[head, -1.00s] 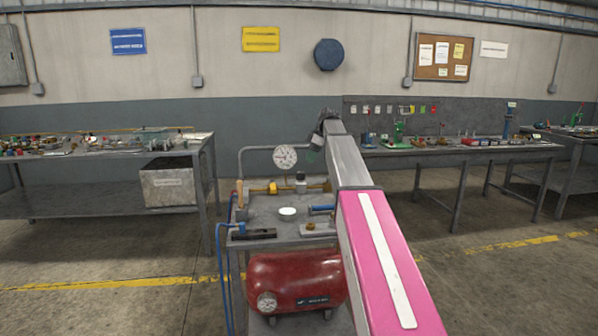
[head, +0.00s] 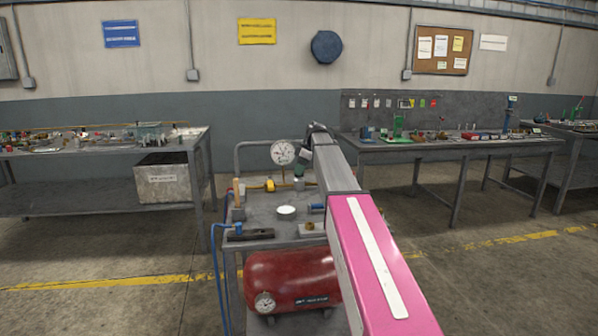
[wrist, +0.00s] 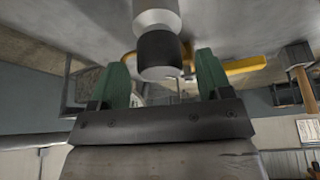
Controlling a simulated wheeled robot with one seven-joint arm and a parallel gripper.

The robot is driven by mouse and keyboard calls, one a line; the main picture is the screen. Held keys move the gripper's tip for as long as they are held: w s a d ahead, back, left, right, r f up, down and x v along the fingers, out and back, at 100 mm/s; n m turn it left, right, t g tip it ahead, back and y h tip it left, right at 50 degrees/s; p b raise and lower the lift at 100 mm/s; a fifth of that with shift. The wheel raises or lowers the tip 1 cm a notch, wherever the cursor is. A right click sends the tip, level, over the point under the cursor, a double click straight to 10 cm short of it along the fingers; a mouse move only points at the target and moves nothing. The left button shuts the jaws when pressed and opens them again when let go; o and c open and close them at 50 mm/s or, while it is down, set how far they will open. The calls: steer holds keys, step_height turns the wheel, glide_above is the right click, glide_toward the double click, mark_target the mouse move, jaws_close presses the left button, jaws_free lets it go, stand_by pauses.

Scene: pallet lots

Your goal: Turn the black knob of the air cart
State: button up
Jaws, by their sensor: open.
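The air cart (head: 262,235) stands in front of me, with a red tank (head: 292,280) under its grey top. Its black knob (wrist: 158,54), on a pale metal stem, shows large in the wrist view. In the head view the knob is small and partly hidden near the green fingers. My gripper (wrist: 162,74) is open, with one green finger on each side of the knob and a visible gap at both sides. Whether the knob is fully between the pads in depth, I cannot tell. A yellow lever (wrist: 245,65) shows just beyond the right finger.
A round gauge (head: 283,153) on a bent grey pipe stands close left of my gripper. A white disc (head: 286,211) and a black tool (head: 250,234) are on the cart top. Workbenches stand at left (head: 100,195) and right (head: 455,150).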

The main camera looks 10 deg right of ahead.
steer(key=shift+w+a+f, duration=0.1)
steer(key=shift+a+f, duration=0.15)
steer(key=shift+f, duration=0.4)
steer(key=c, duration=0.9)
steer(key=shift+c, duration=0.2)
